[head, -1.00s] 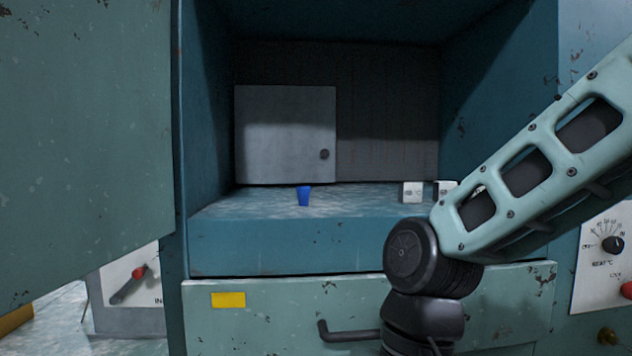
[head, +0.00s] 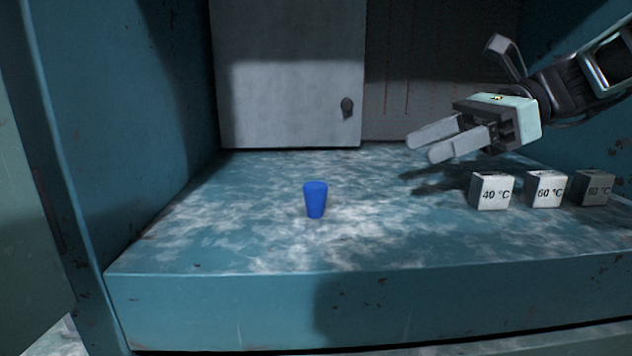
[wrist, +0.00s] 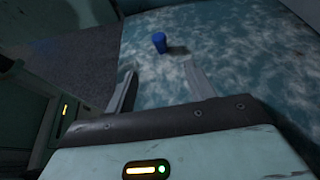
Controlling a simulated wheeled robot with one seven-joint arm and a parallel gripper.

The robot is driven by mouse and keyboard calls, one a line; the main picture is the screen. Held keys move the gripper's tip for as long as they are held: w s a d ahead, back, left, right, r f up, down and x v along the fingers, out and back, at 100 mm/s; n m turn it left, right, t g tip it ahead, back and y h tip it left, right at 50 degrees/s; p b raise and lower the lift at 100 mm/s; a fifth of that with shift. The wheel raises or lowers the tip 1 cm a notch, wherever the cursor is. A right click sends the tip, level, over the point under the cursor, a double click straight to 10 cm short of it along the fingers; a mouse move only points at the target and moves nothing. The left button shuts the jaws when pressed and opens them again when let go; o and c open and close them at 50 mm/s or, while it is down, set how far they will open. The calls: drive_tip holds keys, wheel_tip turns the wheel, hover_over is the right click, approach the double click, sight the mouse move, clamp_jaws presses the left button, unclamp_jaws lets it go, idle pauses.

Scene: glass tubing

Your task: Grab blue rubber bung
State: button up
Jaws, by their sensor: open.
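The blue rubber bung (head: 315,200) stands upright on the teal shelf (head: 230,240) inside the cabinet, wider at the top than at the bottom. My gripper (head: 432,147) is above the shelf, to the right of the bung and apart from it, its fingers pointing left. The fingers are open with nothing between them. In the wrist view the bung (wrist: 159,42) is ahead of my gripper (wrist: 160,78), beyond the fingertips and between their lines.
Three metal cubes stand at the right of the shelf: one marked 40 °C (head: 492,191), one marked 60 °C (head: 546,189) and a darker one (head: 594,188). A grey door panel (head: 290,75) with a knob is at the back. Shelf around the bung is clear.

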drive_tip(key=p, duration=0.4)
approach(315, 215)
drive_tip(key=a, duration=0.3)
drive_tip(key=w+a+r, duration=0.1)
drive_tip(key=a, duration=0.1)
drive_tip(key=shift+w+a, duration=0.1)
drive_tip(key=p+x, duration=0.1)
drive_tip(key=x, duration=0.3)
drive_tip(key=shift+a+f, duration=0.2)
drive_tip(key=shift+f, duration=0.05)
drive_tip(key=c, duration=1)
